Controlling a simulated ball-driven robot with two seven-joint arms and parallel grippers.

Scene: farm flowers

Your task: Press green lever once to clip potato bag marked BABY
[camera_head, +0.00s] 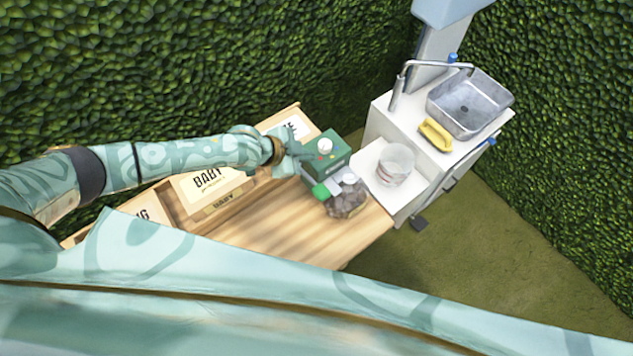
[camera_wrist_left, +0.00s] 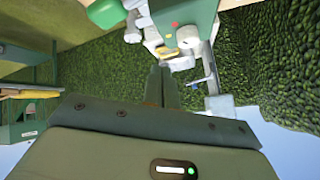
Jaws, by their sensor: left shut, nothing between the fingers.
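The green clipping machine (camera_head: 333,146) stands on the wooden table, with a white knob on top. Its green lever (camera_head: 321,191) sticks out at the front, and a bright green end shows at the top of the left wrist view (camera_wrist_left: 107,12). A dark, filled potato bag (camera_head: 347,201) is at the lever's right, its top at the machine; I cannot read a mark on it. My left gripper (camera_head: 298,157) is shut and empty, beside the machine's left side and behind the lever; its fingers also show in the left wrist view (camera_wrist_left: 161,85). My right gripper is out of view.
A crate marked BABY (camera_head: 208,183) stands left on the wooden table (camera_head: 275,229), with other labelled crates partly hidden by my arm. Right is a white cart (camera_head: 431,150) with a clear container (camera_head: 396,165), a yellow object (camera_head: 435,134) and a metal sink (camera_head: 470,103). Hedges enclose the place.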

